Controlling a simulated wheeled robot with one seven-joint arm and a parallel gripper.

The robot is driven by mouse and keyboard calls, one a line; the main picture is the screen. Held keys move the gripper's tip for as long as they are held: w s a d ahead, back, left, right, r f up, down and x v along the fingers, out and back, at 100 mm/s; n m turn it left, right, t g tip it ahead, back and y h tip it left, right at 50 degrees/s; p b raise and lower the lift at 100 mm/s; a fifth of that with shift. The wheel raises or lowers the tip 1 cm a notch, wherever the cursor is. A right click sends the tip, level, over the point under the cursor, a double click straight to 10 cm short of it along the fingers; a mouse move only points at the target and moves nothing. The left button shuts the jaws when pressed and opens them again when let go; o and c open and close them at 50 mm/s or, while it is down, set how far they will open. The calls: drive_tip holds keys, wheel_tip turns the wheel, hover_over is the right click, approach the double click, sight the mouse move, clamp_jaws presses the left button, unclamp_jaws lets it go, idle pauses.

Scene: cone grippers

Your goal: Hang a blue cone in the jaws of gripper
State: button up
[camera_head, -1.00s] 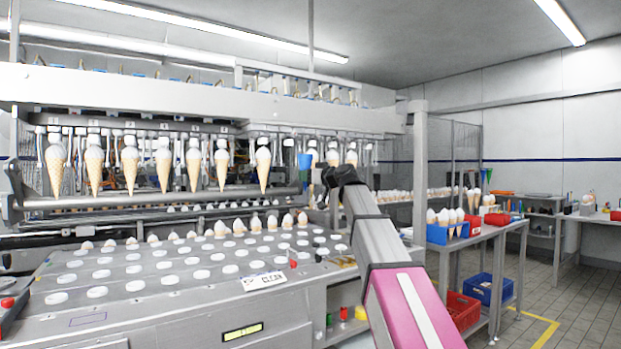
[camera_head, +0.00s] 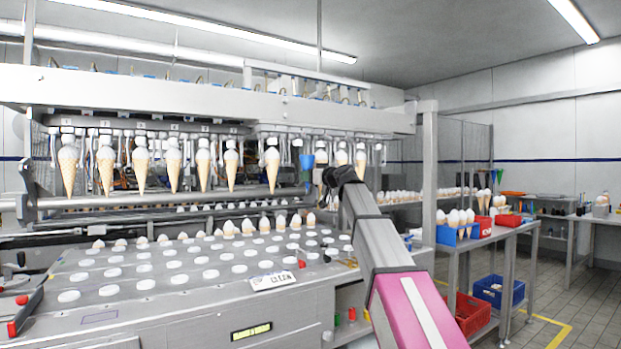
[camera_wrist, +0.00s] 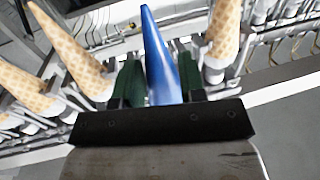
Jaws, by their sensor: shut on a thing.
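My gripper (camera_wrist: 160,85) is shut on a blue cone (camera_wrist: 162,50). Its green fingers sit on either side of the cone's wide end. The blue cone also shows small in the head view (camera_head: 307,161), tip down, left of my dark wrist. It lies in the picture between the hanging wafer cones (camera_head: 272,172) and (camera_head: 320,158). A row of machine grippers (camera_head: 203,140) with small number labels holds several such cones, tips down. I cannot tell whether the blue cone touches a machine gripper; its top is small and partly hidden.
In the wrist view, wafer cones (camera_wrist: 75,50) and (camera_wrist: 224,30) flank the blue cone closely. Below the row is a slotted machine deck (camera_head: 200,270) with white caps. A side table with a blue bin (camera_head: 452,235) and a red bin (camera_head: 480,226) stands right.

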drive_tip(key=shift+w+a, duration=0.2)
drive_tip(key=shift+w, duration=0.1)
drive_tip(key=shift+x, duration=1.35)
drive_tip(key=shift+w, duration=0.4)
drive_tip(key=shift+w+d+x, duration=0.15)
drive_tip(key=shift+x, duration=0.7)
drive_tip(key=shift+w+d+x, duration=0.15)
drive_tip(key=shift+x, duration=0.7)
drive_tip(key=shift+f, duration=0.65)
idle(1.0)
drive_tip(key=o, duration=1.2)
drive_tip(key=s+a+v, duration=0.1)
drive_tip(key=v, duration=0.7)
drive_tip(key=shift+s, duration=0.5)
